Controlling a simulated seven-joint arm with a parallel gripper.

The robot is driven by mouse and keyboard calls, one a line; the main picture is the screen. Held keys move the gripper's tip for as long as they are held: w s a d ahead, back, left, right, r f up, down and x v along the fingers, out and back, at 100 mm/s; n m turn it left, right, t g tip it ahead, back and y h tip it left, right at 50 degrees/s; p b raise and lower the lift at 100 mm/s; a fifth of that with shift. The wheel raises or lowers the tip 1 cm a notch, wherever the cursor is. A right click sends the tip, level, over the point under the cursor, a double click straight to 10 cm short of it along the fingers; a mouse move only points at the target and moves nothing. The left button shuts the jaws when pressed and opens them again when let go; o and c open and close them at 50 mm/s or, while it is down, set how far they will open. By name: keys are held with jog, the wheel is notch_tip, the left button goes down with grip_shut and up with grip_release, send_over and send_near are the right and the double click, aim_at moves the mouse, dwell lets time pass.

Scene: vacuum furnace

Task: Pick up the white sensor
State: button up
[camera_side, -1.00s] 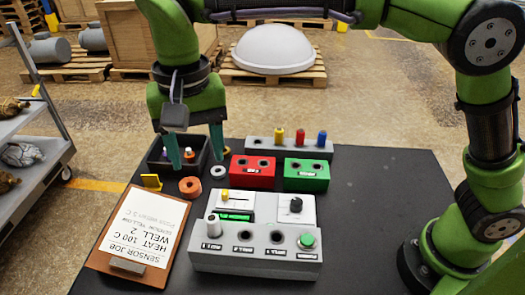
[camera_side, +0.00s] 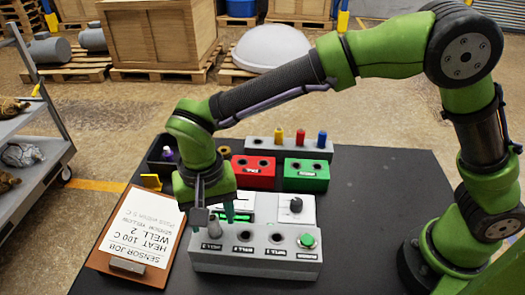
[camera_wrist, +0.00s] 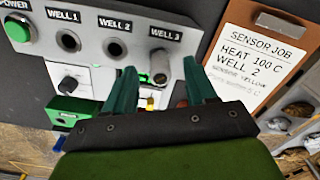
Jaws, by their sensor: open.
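The white sensor (camera_side: 214,229) stands upright in the well marked 3 at the left end of the grey well block (camera_side: 255,265). It looks greyish in shadow, and my gripper partly covers it in the side view. In the wrist view the sensor's round top (camera_wrist: 158,64) shows between and beyond the fingertips. My gripper (camera_side: 214,214) is open and points down at the sensor, with one finger on each side. The wrist view shows the spread fingers (camera_wrist: 162,82) with nothing held. I cannot tell whether a finger touches the sensor.
A clipboard (camera_side: 137,232) with a job sheet lies to the left. Behind stand a red block (camera_side: 253,172), a green block (camera_side: 306,175) and a grey rack (camera_side: 258,146) with yellow, red and blue pegs. A green button (camera_side: 307,240) sits on the block's right end.

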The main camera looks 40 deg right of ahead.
notch_tip(320, 180, down, 2)
jog(key=shift+f, duration=0.1)
grip_shut()
jog(key=shift+w, duration=0.1)
